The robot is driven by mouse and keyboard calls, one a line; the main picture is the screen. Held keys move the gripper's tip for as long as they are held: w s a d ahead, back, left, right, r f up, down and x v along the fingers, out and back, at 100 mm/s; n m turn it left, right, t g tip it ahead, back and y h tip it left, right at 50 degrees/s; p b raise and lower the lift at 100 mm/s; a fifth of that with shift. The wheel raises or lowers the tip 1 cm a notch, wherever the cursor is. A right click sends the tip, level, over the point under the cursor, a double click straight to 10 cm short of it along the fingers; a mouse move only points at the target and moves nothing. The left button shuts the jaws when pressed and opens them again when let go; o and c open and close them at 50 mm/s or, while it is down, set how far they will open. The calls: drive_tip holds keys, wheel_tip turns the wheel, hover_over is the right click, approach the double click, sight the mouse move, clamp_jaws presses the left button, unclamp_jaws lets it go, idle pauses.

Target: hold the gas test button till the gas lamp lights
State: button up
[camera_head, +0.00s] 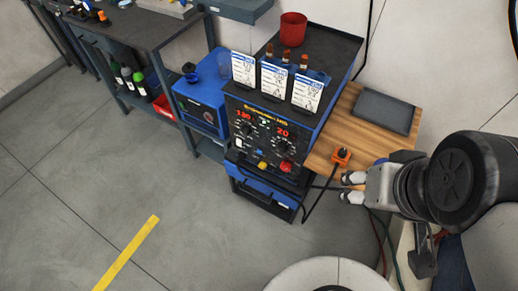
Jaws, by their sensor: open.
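The blue welding machine (247,112) has a black front panel with red digits reading about 180 and 20, two dark knobs and small controls. I cannot tell at this size which control is the gas test button or the gas lamp, or whether any lamp is lit. Under the panel are a yellow connector (262,166) and a red connector (286,167). My gripper (346,188) is open and empty, with its fingers pointing left, to the right of the panel and apart from it.
Three white cards (274,81) stand on the machine, near a red cup (293,29). An orange clamp-like item (341,156) with a black cable sits on the wooden table (350,123), close to my gripper, beside a grey tablet (384,110).

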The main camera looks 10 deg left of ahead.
clamp_jaws()
idle(0.5)
idle(1.2)
